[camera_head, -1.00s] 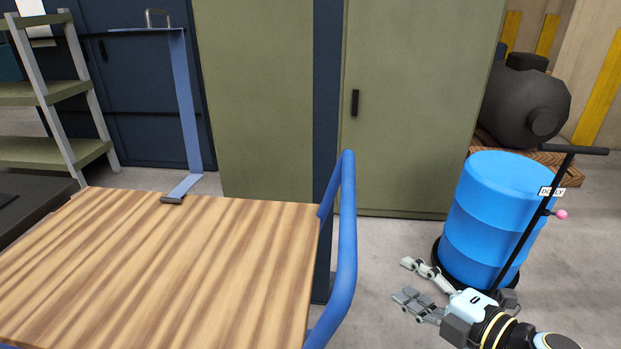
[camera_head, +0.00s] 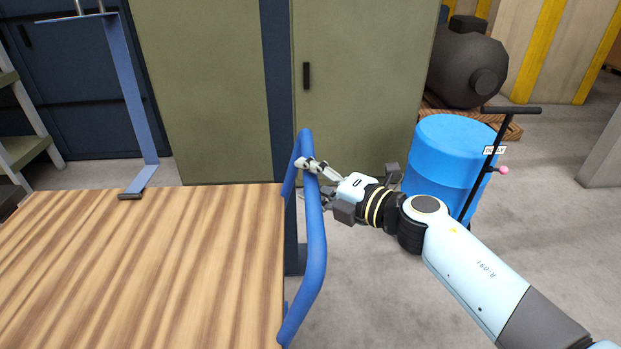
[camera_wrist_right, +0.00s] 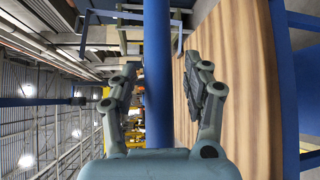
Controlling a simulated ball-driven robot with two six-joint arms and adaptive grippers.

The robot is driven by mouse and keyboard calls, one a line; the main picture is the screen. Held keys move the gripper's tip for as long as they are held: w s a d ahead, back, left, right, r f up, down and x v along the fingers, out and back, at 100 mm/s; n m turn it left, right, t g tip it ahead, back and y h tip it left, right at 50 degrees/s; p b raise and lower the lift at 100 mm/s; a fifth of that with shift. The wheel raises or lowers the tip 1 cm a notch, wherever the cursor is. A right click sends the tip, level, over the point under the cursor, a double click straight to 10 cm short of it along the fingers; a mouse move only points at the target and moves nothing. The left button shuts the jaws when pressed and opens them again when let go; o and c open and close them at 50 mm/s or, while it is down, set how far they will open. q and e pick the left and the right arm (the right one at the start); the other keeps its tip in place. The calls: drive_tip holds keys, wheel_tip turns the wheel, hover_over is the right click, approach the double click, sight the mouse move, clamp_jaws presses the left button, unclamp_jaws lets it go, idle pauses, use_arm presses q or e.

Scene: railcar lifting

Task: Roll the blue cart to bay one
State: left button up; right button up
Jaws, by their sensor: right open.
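The blue cart has a striped wooden deck (camera_head: 150,265) and a blue tube handle (camera_head: 315,255) standing at its right end. My right gripper (camera_head: 303,178) is at the upper part of the handle, its fingers open on either side of the tube. In the right wrist view the handle (camera_wrist_right: 157,75) runs between the two open fingers (camera_wrist_right: 160,88), with the wooden deck (camera_wrist_right: 235,80) to the right. I cannot tell whether a finger touches the tube. My left gripper is not in view. No bay marking shows.
A blue drum (camera_head: 440,155) on a black-handled dolly (camera_head: 490,150) stands right of the cart, close behind my right arm. Green cabinets (camera_head: 365,90) stand behind the cart. A blue stand (camera_head: 130,90) is at the left. Grey floor (camera_head: 560,200) is clear at the right.

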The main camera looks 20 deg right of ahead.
drive_tip(key=shift+w, duration=0.1)
clamp_jaws()
idle(0.3)
